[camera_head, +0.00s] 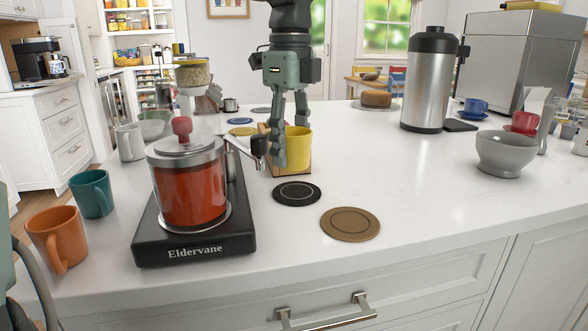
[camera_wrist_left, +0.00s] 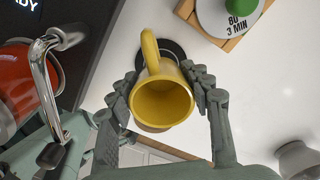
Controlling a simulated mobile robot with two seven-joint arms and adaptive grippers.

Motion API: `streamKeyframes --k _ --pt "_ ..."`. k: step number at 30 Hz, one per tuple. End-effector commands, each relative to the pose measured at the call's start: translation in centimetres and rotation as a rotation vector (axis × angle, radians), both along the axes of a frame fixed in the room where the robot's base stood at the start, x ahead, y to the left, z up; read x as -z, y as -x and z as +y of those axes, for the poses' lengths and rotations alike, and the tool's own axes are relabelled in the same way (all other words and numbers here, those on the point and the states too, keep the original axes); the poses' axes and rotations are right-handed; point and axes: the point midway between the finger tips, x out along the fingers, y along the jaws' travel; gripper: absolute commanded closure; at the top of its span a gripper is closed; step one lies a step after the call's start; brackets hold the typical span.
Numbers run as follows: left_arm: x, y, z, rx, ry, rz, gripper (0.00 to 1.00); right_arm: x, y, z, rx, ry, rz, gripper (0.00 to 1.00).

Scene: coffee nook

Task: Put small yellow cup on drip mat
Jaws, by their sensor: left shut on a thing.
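The small yellow cup (camera_head: 297,150) is between the fingers of my left gripper (camera_head: 290,140), which is shut on it. In the left wrist view the cup (camera_wrist_left: 163,102) has its open mouth toward the camera and its handle toward the top, with the gripper's fingers (camera_wrist_left: 165,95) on both sides. A black round mat (camera_head: 297,193) with a pale ring lies on the counter in front of the cup. Part of the black mat (camera_wrist_left: 176,52) shows behind the cup in the wrist view. A brown round mat (camera_head: 350,224) lies nearer the front edge. My right gripper is not in view.
A red pot (camera_head: 190,190) with a metal handle stands on a black base (camera_head: 195,248), left of the cup. A wooden board (camera_head: 291,172) lies behind the cup. Orange (camera_head: 58,240) and teal (camera_head: 92,194) mugs stand far left. A grey bowl (camera_head: 505,152) is right; the counter between is clear.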

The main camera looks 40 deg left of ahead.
Motion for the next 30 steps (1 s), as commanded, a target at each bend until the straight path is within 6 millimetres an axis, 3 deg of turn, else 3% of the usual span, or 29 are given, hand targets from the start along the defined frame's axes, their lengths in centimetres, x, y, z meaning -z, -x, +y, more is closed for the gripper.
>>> streamKeyframes --k 5,13,17,25,26,30 --pt "0.8 0.1 -0.8 0.0 0.0 -0.001 0.84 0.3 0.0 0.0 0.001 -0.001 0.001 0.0" --pt "4.2 0.1 -0.7 -0.001 0.002 0.0 0.84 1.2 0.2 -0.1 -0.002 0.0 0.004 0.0" --pt "4.4 0.1 -0.7 -0.001 0.001 -0.003 0.84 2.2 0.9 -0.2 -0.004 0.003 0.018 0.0" --pt "4.6 0.1 -0.7 -0.001 0.0 -0.003 0.84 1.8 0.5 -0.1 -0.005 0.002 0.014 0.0" --pt "4.6 0.1 -0.7 -0.001 0.0 -0.002 0.49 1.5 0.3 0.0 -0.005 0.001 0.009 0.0" --pt "4.6 0.1 -0.7 -0.001 0.0 -0.002 0.32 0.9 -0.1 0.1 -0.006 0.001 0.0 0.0"
